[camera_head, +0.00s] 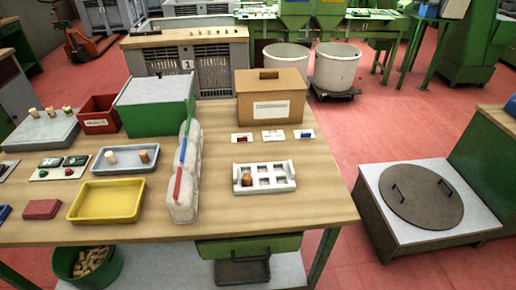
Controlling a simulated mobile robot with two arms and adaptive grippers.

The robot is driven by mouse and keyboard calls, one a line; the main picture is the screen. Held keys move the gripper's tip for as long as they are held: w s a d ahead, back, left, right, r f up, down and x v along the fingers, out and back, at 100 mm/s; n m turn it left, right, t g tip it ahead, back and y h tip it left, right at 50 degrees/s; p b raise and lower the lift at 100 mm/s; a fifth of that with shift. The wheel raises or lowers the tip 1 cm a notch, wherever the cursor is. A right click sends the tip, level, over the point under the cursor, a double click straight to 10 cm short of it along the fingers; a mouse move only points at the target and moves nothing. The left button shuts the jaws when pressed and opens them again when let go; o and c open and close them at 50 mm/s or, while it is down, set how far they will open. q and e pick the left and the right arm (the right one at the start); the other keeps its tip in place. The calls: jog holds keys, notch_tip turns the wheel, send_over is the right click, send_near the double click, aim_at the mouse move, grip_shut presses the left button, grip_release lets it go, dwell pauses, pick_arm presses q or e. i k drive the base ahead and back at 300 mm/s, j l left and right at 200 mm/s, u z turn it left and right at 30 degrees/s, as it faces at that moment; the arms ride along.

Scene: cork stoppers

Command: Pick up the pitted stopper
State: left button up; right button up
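Two small stoppers stand in a grey-blue tray (100,168) on the left of the table, a pale stopper (111,157) and a browner stopper (144,156). A brown stopper (247,179) sits in the left part of a white rack (270,187) with several square openings. Several light stoppers, one of them (50,112), stand on a grey block (40,132) at the far left. Pits are too small to make out, so I cannot tell which stopper is pitted. Neither gripper is in view.
A yellow tray (107,200), a red box (98,115), a green-sided box (155,104) and a clear bagged row (184,203) crowd the left. A brown carton (271,97) stands behind the rack. The wooden table (315,207) is clear at the front right.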

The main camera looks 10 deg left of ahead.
aim_at(143, 154)
jog(key=u, duration=0.35)
jog(key=j+u, duration=0.15)
jog(key=u, duration=0.55)
jog(key=i, duration=0.05)
